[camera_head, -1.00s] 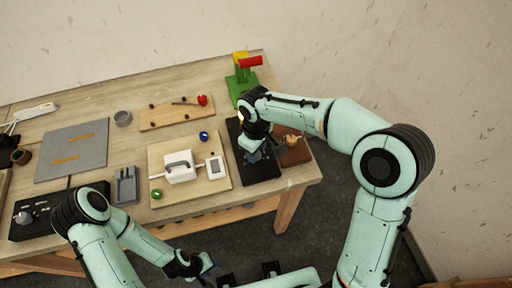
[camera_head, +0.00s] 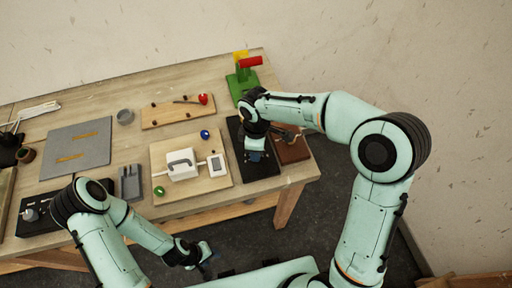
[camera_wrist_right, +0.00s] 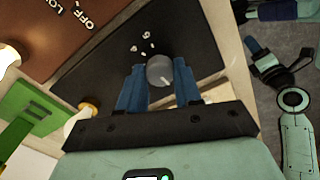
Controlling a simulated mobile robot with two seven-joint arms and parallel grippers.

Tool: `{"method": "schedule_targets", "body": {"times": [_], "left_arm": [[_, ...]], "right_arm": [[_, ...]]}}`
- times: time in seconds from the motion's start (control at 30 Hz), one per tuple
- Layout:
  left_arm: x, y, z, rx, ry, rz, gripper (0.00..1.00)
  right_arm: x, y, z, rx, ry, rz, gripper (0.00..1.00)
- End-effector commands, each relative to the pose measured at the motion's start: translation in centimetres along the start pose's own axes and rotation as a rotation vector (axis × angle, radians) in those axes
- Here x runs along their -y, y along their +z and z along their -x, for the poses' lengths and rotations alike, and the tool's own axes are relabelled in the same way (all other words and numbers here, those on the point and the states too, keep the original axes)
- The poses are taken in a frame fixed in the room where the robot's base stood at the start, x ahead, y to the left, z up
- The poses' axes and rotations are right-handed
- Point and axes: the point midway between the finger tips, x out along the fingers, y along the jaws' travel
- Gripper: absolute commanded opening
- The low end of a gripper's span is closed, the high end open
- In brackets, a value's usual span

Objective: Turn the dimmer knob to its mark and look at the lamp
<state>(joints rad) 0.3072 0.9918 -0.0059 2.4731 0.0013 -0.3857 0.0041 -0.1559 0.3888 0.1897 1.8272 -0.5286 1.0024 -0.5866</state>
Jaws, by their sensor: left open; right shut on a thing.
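The dimmer knob (camera_wrist_right: 160,70) is a grey round knob with a pale line, on a black board (camera_wrist_right: 100,62). My right gripper (camera_wrist_right: 159,78) has its blue fingers on either side of the knob and is shut on it. In the head view my right gripper (camera_head: 256,155) is over the black board (camera_head: 262,172) at the table's right, and hides the knob. Small white marks lie on the board beside the knob. My left gripper (camera_head: 206,252) is open and empty, off the table's front edge.
A brown board (camera_head: 293,152) lies right of the black board, and a green stand with a red handle (camera_head: 250,62) is behind. A wooden board (camera_head: 212,178) with a white box (camera_head: 182,166) is to the left. Another black panel (camera_head: 35,228) is at far left.

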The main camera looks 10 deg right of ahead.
Motion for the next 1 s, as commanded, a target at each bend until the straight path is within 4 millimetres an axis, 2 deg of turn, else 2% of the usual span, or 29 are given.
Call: {"method": "schedule_targets", "body": {"times": [0.3, 0.33, 0.4, 0.77, 0.87, 1.0], "left_arm": [[0.0, 0.0, 0.0, 0.0, 0.0, 0.0, 0.43], [0.0, 0.0, 0.0, 0.0, 0.0, 0.0, 0.43], [0.0, 0.0, 0.0, 0.0, 0.0, 0.0, 0.43], [0.0, 0.0, 0.1, 0.0, 0.0, 0.0, 0.43], [-0.1, -0.1, 0.2, -0.002, 0.001, -0.001, 0.43], [-0.4, -0.4, 0.7, -0.006, 0.002, -0.002, 0.43]], "right_arm": [[-0.1, 0.0, 0.1, -0.001, 0.003, 0.004, 0.03], [-0.1, 0.0, 0.1, -0.001, 0.003, 0.004, 0.37], [-0.1, 0.0, 0.1, 0.0, 0.003, 0.004, 0.59], [0.0, 0.0, 0.4, 0.0, 0.002, 0.002, 0.59], [-0.1, -0.1, 1.5, -0.002, 0.004, 0.002, 0.59], [-0.1, -0.1, 4.4, -0.004, 0.007, 0.003, 0.59]]}}
